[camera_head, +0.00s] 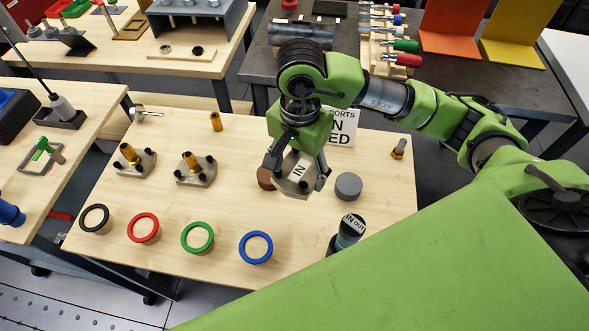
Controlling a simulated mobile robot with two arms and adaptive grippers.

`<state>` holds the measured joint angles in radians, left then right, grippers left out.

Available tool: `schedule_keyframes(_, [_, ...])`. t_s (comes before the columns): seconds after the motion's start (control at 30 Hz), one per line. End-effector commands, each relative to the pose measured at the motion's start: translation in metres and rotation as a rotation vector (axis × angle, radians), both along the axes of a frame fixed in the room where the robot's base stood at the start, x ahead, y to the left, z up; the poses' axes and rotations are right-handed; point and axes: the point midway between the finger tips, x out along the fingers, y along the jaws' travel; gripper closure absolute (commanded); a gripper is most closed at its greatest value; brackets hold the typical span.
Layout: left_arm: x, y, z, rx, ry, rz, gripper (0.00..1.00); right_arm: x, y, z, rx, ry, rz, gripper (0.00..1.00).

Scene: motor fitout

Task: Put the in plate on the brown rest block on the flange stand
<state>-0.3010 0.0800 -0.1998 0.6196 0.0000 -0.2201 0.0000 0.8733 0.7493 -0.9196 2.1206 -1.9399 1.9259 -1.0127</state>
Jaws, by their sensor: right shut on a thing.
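The in plate (289,187) is a grey metal plate with a white "IN" label. My right gripper (297,172) is shut on it and holds it tilted over the middle of the wooden table top (225,240). The brown rest block (265,179) is a low round disc just left of the plate, partly hidden behind the gripper and plate. I cannot tell whether the plate touches it. A grey round block (348,187) stands to the right, clear of the gripper. My left gripper is not in view.
Two plates with brass ports (131,160) (193,168) sit at the left. Black, red, green and blue rings (256,247) line the front. A dark cylinder labelled "IN OUT" (350,230) stands front right. A white sign (341,126) stands behind the gripper.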

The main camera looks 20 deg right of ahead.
Motion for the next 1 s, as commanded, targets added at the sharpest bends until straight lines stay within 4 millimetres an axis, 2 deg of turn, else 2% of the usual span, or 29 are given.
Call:
schedule_keyframes(0.03, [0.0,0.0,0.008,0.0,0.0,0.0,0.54,0.01,0.004,0.001,0.004,-0.001,-0.002,0.72])
schedule_keyframes(0.37, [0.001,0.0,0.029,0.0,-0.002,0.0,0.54,0.064,0.019,-0.024,0.003,-0.003,0.001,0.72])
schedule_keyframes(0.5, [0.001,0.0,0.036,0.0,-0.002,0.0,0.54,0.08,0.024,-0.047,0.003,-0.001,0.001,0.72])
schedule_keyframes(0.7, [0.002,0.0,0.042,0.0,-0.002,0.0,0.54,0.098,0.029,-0.069,0.004,-0.004,0.001,0.72])
schedule_keyframes(1.0, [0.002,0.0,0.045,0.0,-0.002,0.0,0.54,0.109,0.031,-0.082,0.004,-0.006,0.001,0.72])
